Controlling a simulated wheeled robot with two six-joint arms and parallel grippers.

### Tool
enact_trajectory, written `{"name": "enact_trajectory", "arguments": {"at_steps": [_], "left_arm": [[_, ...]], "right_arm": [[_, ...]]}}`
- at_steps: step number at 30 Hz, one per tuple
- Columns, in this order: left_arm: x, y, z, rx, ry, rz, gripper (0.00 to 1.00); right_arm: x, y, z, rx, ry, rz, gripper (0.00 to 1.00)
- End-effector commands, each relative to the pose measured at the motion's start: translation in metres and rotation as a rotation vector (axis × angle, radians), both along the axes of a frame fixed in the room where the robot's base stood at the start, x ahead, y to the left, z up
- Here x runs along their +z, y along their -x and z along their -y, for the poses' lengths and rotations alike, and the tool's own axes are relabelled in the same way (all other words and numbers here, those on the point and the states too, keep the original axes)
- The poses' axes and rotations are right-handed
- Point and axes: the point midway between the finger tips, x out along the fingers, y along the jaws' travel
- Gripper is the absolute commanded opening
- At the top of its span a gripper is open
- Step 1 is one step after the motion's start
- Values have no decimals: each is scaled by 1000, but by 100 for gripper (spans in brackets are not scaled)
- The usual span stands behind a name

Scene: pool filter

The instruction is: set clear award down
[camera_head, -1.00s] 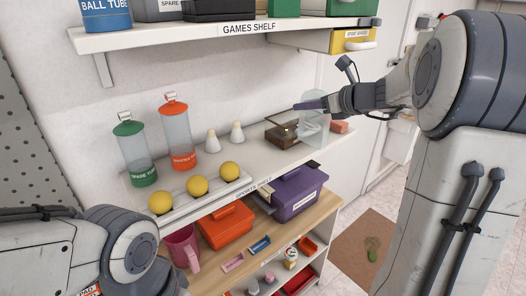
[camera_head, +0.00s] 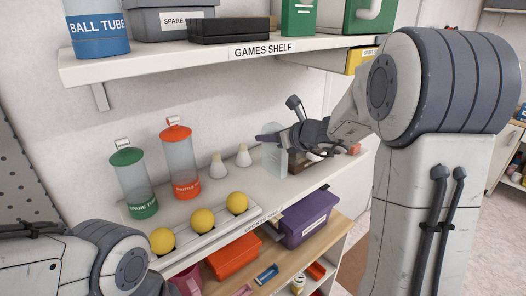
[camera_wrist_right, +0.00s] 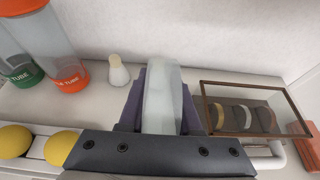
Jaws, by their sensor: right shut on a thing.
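The clear award (camera_head: 274,161) is a pale, see-through upright slab over the middle shelf. My right gripper (camera_head: 268,140) is shut on it, and the fingers hide part of it. In the right wrist view the award (camera_wrist_right: 163,95) stands between the two purple fingers of my right gripper (camera_wrist_right: 160,102). I cannot tell whether its base touches the shelf. The middle shelf (camera_head: 230,187) is white, with bare surface around the award. My left arm shows at the lower left, but its gripper is out of view.
Tubes with green and orange (camera_head: 180,162) lids and several yellow balls (camera_head: 237,202) are farther left. The games shelf (camera_head: 215,55) overhangs.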

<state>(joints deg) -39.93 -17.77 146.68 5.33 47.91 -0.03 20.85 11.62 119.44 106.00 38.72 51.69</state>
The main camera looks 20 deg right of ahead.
Motion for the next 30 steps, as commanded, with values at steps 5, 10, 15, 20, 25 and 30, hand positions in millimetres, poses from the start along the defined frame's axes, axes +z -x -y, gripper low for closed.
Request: {"name": "enact_trajectory", "arguments": {"at_steps": [5, 10, 15, 20, 25, 30], "left_arm": [[1, 0, 0, 0, 0, 0, 32], [4, 0, 0, 0, 0, 0, 32], [6, 0, 0, -1, 0, 0, 32], [5, 0, 0, -1, 0, 0, 32], [2, 0, 0, -1, 0, 0, 32], [2, 0, 0, 0, 0, 0, 32]], "right_arm": [[-8, -4, -12, 1, 0, -1, 0], [-32, -5, -13, 1, -2, -5, 0], [-46, -5, -14, 3, 0, 0, 0], [-46, -5, -14, 4, 0, 2, 0], [-49, -5, -14, 4, 1, 2, 0], [-50, -5, -14, 4, 1, -1, 62]]}}
